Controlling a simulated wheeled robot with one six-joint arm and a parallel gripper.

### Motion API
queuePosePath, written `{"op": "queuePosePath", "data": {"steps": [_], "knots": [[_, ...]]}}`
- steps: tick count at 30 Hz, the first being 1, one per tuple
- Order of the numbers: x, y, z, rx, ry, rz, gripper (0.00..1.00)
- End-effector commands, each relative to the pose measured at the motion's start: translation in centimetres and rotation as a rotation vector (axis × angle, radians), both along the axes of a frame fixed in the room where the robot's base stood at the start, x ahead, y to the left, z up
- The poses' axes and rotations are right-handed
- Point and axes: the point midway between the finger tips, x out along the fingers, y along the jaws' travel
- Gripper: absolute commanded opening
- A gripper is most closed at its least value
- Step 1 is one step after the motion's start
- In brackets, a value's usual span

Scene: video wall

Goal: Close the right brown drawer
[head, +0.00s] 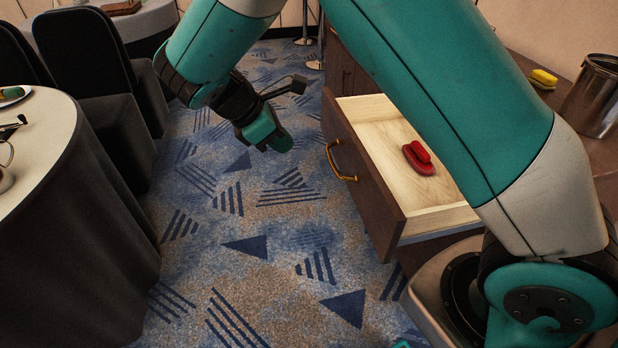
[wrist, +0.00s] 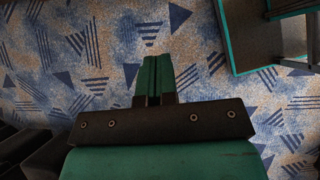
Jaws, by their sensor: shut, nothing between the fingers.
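The brown drawer (head: 366,196) is pulled open from the cabinet at the right. It has a dark brown front, a curved brass handle (head: 339,166) and a pale wood inside. Its far part is hidden behind my arm. A red object (head: 417,160) lies on the drawer floor. My gripper (head: 279,143) is in the air over the carpet, left of the drawer front and apart from the handle. In the wrist view my gripper (wrist: 152,65) has its fingers together and holds nothing. The drawer cannot be made out in the wrist view.
A round table (head: 50,130) with a dark cloth stands at the left, with dark chairs (head: 95,70) behind it. Patterned carpet (head: 255,215) lies free between table and drawer. A metal bin (head: 594,95) and a yellow sponge-like item (head: 543,78) are on the cabinet top.

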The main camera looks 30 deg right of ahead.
Motion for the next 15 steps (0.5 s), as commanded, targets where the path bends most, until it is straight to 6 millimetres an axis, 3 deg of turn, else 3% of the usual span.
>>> {"op": "queuePosePath", "data": {"steps": [8,15], "knots": [[0.0,-2.2,-2.3,-0.028,0.023,0.000,0.00],[-0.7,-5.3,-6.4,-0.027,0.025,-0.004,0.00]]}}
